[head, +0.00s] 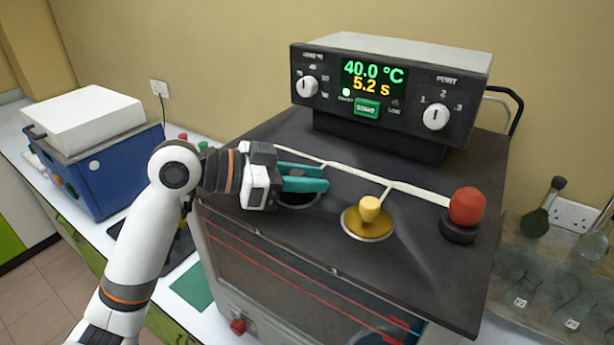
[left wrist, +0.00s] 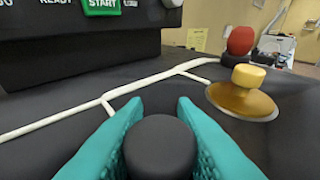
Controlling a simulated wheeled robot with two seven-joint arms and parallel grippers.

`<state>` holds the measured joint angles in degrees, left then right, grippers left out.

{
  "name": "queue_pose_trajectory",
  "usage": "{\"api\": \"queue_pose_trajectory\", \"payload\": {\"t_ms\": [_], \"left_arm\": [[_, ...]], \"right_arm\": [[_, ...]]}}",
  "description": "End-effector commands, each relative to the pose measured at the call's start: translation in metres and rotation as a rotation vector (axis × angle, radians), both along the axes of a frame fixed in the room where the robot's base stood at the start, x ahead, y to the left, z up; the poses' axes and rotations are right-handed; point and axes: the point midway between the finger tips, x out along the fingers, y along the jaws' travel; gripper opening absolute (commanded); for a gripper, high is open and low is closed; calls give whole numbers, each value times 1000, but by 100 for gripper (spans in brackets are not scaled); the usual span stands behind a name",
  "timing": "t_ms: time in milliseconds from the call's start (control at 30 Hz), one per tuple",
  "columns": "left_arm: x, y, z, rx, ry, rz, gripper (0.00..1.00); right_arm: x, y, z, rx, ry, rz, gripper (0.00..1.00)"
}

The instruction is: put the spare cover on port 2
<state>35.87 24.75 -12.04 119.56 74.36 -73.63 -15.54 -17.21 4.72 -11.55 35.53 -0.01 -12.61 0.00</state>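My left gripper (head: 326,179) is over the left opening on the dark top of the bath. In the left wrist view its teal fingers (left wrist: 160,108) lie along both sides of a round black knob (left wrist: 160,148) and appear shut on it. A red knob (head: 467,206) on a black base (head: 459,231) is at the right. My right gripper is not in view.
A control box (head: 391,90) with a lit display and a dial marked 1, 2, 3 stands behind the ports. White lines branch across the bath top (head: 420,270). A blue device (head: 104,172) is at the left; glassware (head: 543,206) is at the right.

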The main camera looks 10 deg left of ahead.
Motion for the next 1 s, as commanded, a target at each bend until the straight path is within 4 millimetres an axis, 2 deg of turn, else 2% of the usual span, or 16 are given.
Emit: {"api": "queue_pose_trajectory", "payload": {"t_ms": [33, 133, 400, 533, 1000], "left_arm": [[0, 0, 0, 0, 0, 0, 32], [0, 0, 0, 0, 0, 0, 49], [0, 0, 0, 0, 0, 1, 50], [-3, 8, 1, 1, -3, 2, 50], [-41, 85, 26, 2, -3, 4, 50]], "right_arm": [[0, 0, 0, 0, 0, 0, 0], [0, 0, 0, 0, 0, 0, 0], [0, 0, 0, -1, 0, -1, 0], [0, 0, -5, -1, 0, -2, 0], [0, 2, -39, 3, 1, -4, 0]]}}
